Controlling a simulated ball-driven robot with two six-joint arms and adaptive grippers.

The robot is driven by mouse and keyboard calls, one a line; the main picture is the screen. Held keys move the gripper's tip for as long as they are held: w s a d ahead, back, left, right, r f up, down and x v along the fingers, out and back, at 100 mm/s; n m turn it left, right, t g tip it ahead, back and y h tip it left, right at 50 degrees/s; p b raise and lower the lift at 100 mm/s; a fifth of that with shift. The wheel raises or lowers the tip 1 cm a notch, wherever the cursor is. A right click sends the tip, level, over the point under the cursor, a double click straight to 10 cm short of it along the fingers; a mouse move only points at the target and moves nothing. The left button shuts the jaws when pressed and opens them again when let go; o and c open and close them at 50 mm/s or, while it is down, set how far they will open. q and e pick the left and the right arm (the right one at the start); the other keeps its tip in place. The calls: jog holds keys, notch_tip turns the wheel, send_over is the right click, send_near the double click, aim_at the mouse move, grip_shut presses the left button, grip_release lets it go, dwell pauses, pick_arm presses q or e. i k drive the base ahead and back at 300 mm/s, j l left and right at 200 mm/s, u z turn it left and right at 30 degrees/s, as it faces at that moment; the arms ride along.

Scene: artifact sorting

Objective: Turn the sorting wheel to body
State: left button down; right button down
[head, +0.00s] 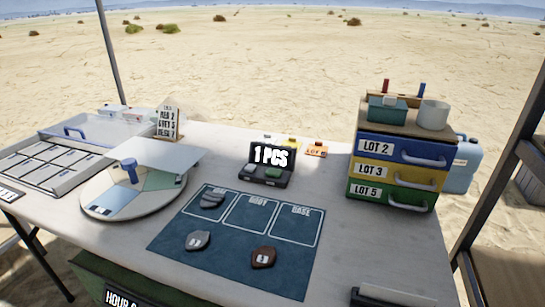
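The sorting wheel (97,207) is a round, pale disc lying on the left part of the table. Its top shows beige, light blue and green sectors, and a small blue handle (129,168) stands up on it. A flat pale cover (160,152) hides the far right part of the wheel. Small marks on the sectors are too small to read. Neither of my grippers shows in the head view.
Right of the wheel, a dark blue mat (225,262) has outlined fields, two reading BODY and BASE; several sherds lie on it. A grey compartment tray (48,165) stands left. A black case (266,181) reads 1 PCS. Coloured drawers (398,168) stand right.

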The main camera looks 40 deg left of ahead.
aim_at(126, 190)
jog(key=j+u, duration=0.15)
jog(key=u, duration=1.95)
